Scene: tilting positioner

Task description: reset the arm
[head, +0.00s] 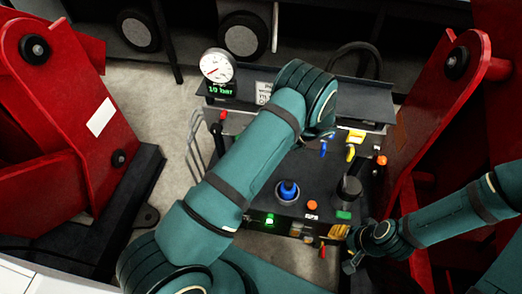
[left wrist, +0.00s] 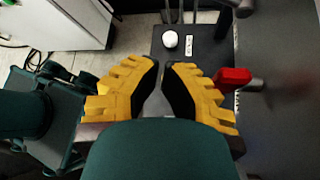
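My left arm crosses the control panel (head: 262,222) in the head view, and its wrist covers the panel's upper middle. In the left wrist view my left gripper (left wrist: 161,66) has yellow stepped fingers with black pads. A narrow gap shows between the tips, with nothing in it. A red handle (left wrist: 232,78) on a metal shaft is just right of the right finger. A white round knob (left wrist: 170,39) lies beyond the tips. My right gripper (head: 352,258) is low at the panel's front right corner; its fingers are not clear.
The panel carries a blue knob (head: 288,190), a black joystick (head: 348,186), a red-topped lever (head: 222,116), a blue handle (head: 325,147), a lit green button (head: 269,220) and a gauge (head: 217,66). Red frames (head: 55,120) and (head: 450,90) stand on both sides.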

